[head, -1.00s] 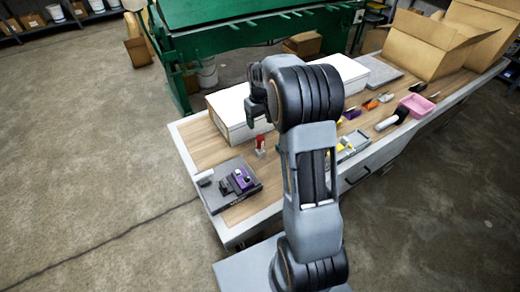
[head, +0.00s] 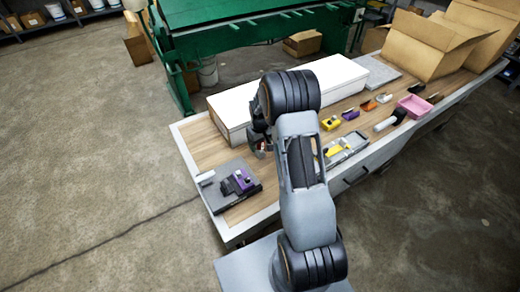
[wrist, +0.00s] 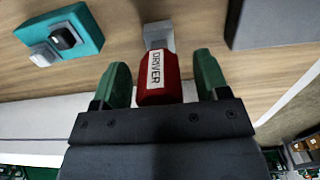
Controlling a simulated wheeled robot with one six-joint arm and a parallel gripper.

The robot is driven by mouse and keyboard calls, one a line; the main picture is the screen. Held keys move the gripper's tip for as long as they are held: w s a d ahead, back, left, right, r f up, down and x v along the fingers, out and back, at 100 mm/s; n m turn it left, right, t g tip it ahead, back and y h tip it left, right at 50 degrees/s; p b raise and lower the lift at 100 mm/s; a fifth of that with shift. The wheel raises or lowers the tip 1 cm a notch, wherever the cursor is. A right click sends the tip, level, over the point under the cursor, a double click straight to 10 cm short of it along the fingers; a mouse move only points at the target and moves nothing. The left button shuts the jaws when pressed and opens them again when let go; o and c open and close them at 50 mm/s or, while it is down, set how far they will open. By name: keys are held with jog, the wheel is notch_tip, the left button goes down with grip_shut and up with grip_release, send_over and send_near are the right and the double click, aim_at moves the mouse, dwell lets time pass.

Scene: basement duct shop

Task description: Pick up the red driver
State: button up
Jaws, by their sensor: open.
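The red driver (wrist: 158,82), with a white "DRIVER" label and a grey end, lies between the two green fingertips of my gripper (wrist: 160,75) in the wrist view. A gap shows on each side, so the fingers are open around it and not closed on it. In the head view my gripper (head: 259,143) is low over the left part of the workbench, beside the long white box. Only a small bit of the driver (head: 261,152) shows there; my arm and gripper hide most of it.
The long white box (head: 310,88) stands behind my gripper on the workbench (head: 192,140). A dark case with a purple item (head: 238,183) lies at front left. A teal block (wrist: 85,28) is near the driver. Several small tools, a pink bin (head: 415,106) and cardboard boxes are to the right.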

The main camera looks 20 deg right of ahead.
jog(key=shift+f, duration=0.25)
jog(key=shift+c, duration=0.2)
jog(key=c, duration=1)
